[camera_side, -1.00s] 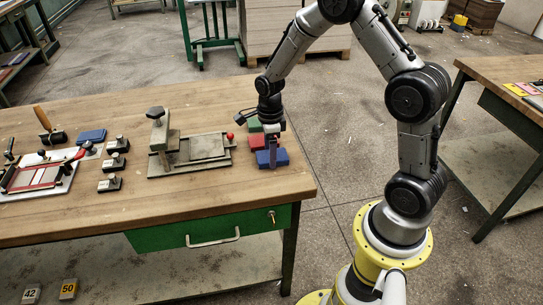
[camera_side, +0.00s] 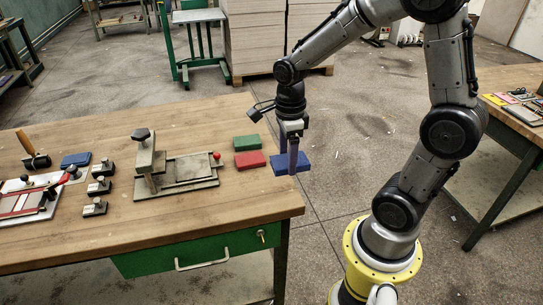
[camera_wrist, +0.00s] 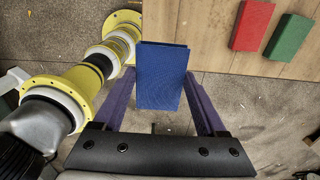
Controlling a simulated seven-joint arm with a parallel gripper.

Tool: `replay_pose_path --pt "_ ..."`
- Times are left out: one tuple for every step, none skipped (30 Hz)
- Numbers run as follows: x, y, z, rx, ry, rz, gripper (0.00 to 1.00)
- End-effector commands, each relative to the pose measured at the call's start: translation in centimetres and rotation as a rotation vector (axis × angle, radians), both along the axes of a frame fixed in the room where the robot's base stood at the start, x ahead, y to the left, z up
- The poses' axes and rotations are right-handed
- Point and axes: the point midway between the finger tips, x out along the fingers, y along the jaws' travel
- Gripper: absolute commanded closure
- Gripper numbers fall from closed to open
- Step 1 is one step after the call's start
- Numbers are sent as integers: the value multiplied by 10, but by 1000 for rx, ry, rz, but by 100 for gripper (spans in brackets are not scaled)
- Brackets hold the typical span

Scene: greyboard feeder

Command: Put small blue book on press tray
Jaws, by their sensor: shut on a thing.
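The small blue book (camera_side: 281,164) is held in my gripper (camera_side: 293,161), at the right end of the workbench in the side view. The wrist view shows the blue book (camera_wrist: 161,76) between the two purple fingers of my gripper (camera_wrist: 162,92), with floor showing around its near part and the bench edge beyond. The press tray (camera_side: 188,168) is a flat grey-green plate on the press base, to the left of my gripper. The press has a post with a dark knob (camera_side: 141,135) on its left and a red ball handle (camera_side: 216,156) on its right.
A red book (camera_side: 250,159) and a green book (camera_side: 247,142) lie on the bench between press and gripper. Several dark stamp-like blocks (camera_side: 99,186) and another blue item (camera_side: 76,159) lie left of the press. The bench front (camera_side: 200,211) is clear.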

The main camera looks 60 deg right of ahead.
Motion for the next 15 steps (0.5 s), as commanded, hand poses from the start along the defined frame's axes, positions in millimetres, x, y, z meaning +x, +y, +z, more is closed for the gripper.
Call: replay_pose_path --pt "-7 2 4 -1 -2 0 83" --pt "-11 3 5 -1 -4 0 83" --pt "-15 4 7 0 -1 0 83" --pt "-18 4 9 0 -1 0 83" --pt "-20 5 10 -1 -2 0 83" --pt "-23 6 11 0 -1 -2 83" --pt "-25 6 11 0 -1 -6 83" --pt "-28 7 12 0 -1 -12 83" --pt "-27 7 15 -1 -2 -23 83" --pt "-25 6 19 -1 -2 -27 83" --pt "-21 5 23 -1 -4 -32 83" --pt "-14 3 29 -1 -4 -39 83" --pt "-8 2 33 -1 -2 -46 83" --pt "1 0 38 -1 -4 -52 83" --pt "13 -2 44 -1 -2 -58 83"
